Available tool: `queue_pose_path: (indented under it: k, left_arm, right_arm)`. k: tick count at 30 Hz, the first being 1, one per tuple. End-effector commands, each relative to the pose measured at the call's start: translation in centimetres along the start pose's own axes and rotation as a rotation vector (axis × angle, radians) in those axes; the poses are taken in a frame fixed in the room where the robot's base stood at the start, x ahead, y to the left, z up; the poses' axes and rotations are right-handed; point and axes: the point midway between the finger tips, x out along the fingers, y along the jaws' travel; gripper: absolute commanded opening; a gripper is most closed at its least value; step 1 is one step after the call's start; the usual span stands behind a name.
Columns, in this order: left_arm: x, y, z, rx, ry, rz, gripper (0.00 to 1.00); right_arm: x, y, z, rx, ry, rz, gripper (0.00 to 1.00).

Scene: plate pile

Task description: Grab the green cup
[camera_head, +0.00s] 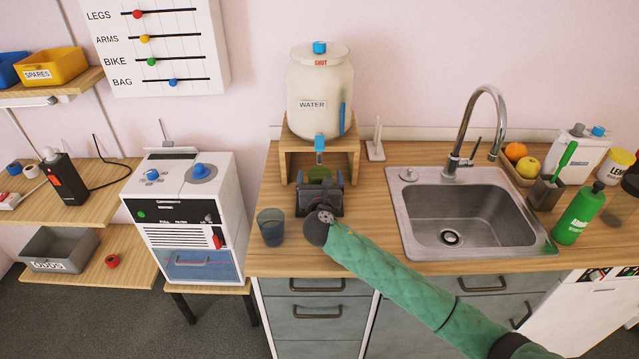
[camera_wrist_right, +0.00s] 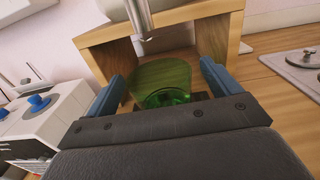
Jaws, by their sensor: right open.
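The green cup (camera_head: 319,175) stands on the counter in front of the wooden stand, under the water jar's tap. In the head view my right gripper hides most of it. In the right wrist view the green cup (camera_wrist_right: 165,82) is see-through and lies between the two blue fingers. My right gripper (camera_head: 320,183) is open, with one finger on each side of the cup. I cannot tell whether the fingers touch it. My left gripper is not in view.
A dark blue cup (camera_head: 271,226) stands just left of my right gripper. The wooden stand (camera_head: 350,160) carries the water jar (camera_head: 319,88). The sink (camera_head: 428,208) is to the right.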

Motion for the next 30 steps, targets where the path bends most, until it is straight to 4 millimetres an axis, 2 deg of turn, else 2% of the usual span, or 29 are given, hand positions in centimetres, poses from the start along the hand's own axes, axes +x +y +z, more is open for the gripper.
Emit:
queue_pose_path:
  k: [4,11,18,19,30]
  left_arm:
    - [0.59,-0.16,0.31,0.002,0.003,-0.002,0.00]
    - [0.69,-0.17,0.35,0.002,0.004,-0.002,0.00]
    - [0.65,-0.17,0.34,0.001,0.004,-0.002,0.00]
    - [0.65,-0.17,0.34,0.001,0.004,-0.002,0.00]
    - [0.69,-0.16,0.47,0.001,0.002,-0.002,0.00]
  right_arm:
    - [0.72,0.01,-0.06,0.000,0.001,0.000,0.89]
    - [0.76,0.02,-0.10,0.001,0.001,0.001,0.89]
    - [0.76,0.01,-0.09,0.001,0.001,0.001,0.42]
    - [0.75,0.01,-0.09,0.001,0.001,0.001,0.38]
    - [0.76,0.01,0.04,0.001,0.000,0.001,0.38]
